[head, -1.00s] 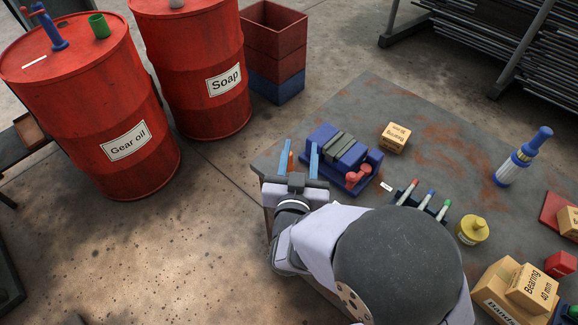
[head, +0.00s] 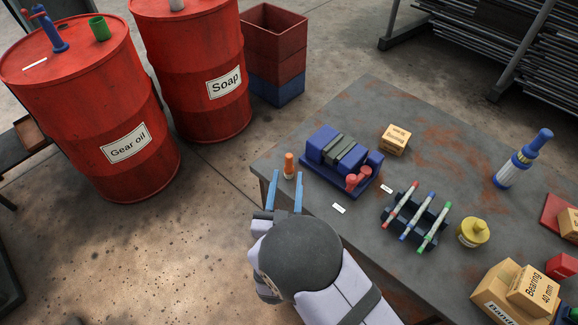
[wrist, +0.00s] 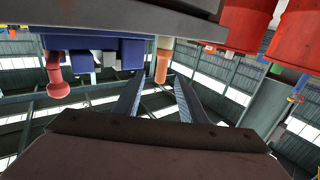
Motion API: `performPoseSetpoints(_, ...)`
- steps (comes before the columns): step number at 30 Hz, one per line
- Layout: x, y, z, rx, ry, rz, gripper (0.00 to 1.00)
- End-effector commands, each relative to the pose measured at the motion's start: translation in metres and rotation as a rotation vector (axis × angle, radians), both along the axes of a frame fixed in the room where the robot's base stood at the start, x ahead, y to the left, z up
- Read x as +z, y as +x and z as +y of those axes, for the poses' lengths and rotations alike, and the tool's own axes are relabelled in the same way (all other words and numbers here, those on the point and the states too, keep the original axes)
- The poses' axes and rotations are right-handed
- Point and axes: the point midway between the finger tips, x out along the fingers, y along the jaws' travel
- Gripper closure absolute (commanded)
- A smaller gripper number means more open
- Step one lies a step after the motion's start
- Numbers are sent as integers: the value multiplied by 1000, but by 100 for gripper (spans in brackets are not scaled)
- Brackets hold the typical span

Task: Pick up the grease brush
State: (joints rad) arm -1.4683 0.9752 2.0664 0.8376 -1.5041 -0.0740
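A small upright orange-handled item (head: 289,162) with a pale lower part stands near the left corner of the table; it looks like the grease brush, but I cannot tell for sure. It also shows in the wrist view (wrist: 162,62), where the scene is upside down, ahead of the space between my fingers. My gripper (head: 287,175) is open, its two blue fingers apart and nothing between them. It sits on the near side of the orange item in the head view. In the wrist view my gripper (wrist: 160,78) points toward the item, the fingertips seemingly short of it.
A blue vise-like device (head: 341,158) with red knobs stands right of the orange item. A dark rack (head: 391,224) holds red, blue and green sticks. A yellow pot (head: 473,232) and boxes stand farther right. Red drums (head: 207,75) stand beyond the table's left edge.

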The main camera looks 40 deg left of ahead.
Motion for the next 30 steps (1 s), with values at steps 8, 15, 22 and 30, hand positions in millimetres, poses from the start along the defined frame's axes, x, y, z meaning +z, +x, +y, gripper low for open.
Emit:
performPoseSetpoints(8,1,14,10,0,0,0,62)
performPoseSetpoints(15,3,24,18,-2,0,0,62)
performPoseSetpoints(22,3,45,35,-2,0,0,62)
performPoseSetpoints(30,1,54,43,0,-1,0,62)
